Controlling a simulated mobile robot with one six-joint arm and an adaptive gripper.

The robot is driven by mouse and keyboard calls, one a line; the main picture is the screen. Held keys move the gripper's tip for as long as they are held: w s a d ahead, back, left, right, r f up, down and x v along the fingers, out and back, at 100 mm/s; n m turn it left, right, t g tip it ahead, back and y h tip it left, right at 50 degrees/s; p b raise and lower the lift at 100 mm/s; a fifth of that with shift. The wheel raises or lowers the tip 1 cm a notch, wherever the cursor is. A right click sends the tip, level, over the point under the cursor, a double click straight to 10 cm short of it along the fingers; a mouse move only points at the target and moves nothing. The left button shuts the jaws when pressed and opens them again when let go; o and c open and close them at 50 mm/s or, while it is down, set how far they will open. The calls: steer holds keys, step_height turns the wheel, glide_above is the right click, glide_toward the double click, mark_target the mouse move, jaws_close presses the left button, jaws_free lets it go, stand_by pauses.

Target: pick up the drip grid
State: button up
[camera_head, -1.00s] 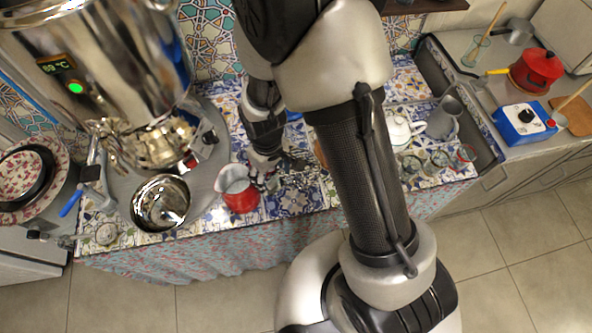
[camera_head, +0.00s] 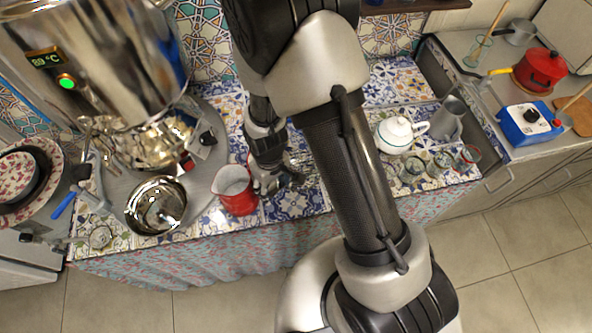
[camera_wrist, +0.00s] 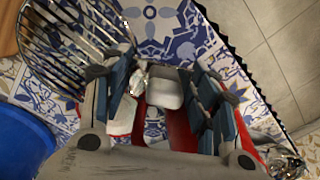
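The drip grid (camera_wrist: 72,42) is a round rack of metal wires at the upper left of the wrist view. Its lower right edge lies close to the left finger of my gripper (camera_wrist: 165,88); I cannot tell if they touch. The fingers are apart, so my gripper is open, and the grid is not between them. In the head view my gripper (camera_head: 272,182) is low over the tiled counter, just right of the red jug (camera_head: 238,198). I cannot make out the grid clearly there. The red jug (camera_wrist: 180,128) shows partly behind the fingers in the wrist view.
The metal samovar (camera_head: 95,55) and a shiny bowl (camera_head: 157,205) stand left of the jug. A white teapot (camera_head: 397,135) and several glasses (camera_head: 412,170) stand to the right. A blue container (camera_wrist: 22,140) is at the wrist view's lower left.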

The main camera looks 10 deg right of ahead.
steer(key=c, duration=0.6)
